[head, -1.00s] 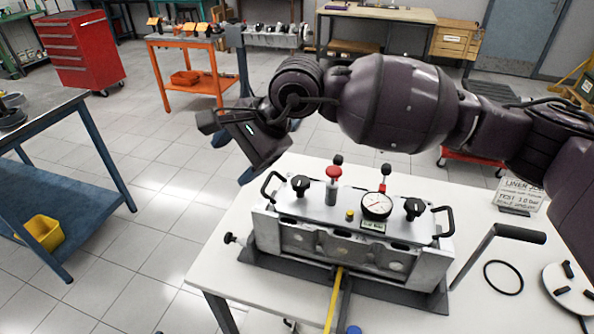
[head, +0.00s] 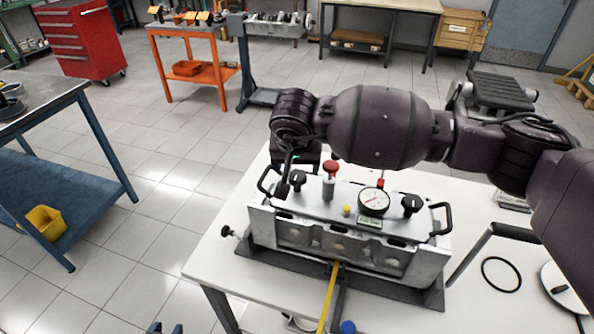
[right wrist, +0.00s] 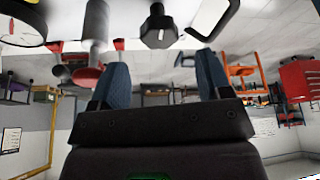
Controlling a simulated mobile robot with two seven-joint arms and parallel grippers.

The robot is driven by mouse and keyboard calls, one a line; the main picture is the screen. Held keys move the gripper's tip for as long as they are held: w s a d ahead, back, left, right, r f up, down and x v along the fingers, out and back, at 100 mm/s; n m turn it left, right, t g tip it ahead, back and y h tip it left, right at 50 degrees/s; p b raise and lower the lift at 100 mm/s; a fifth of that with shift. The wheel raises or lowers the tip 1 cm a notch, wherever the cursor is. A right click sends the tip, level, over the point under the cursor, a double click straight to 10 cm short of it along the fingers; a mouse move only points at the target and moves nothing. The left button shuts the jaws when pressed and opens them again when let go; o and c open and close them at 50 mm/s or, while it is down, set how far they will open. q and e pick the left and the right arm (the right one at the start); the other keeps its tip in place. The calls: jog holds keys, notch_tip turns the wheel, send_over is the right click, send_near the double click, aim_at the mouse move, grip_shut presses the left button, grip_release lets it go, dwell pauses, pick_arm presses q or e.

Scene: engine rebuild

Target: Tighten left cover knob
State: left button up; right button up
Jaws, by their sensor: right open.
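The left cover knob (head: 297,178) is a black star-shaped knob on the left of the silver cover (head: 325,205), which sits on the engine block (head: 340,245). In the right wrist view a black knob (right wrist: 158,28) hangs just beyond and between my fingertips, not between the pads. My right gripper (right wrist: 164,62) is open and empty. In the head view it hangs beside and behind the left knob, mostly hidden by my wrist. Two dark tips of my left gripper (head: 165,328) show apart at the bottom edge, away from the cover.
A red-topped valve (head: 330,170), a dial gauge (head: 374,201), the right knob (head: 412,204) and the handles (head: 440,217) stand close on the cover. A black ring (head: 501,274) lies on the white table (head: 215,258). The table's front left is clear.

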aim_at(297, 174)
jog(key=shift+x, duration=2.7)
jog(key=c, duration=0.9)
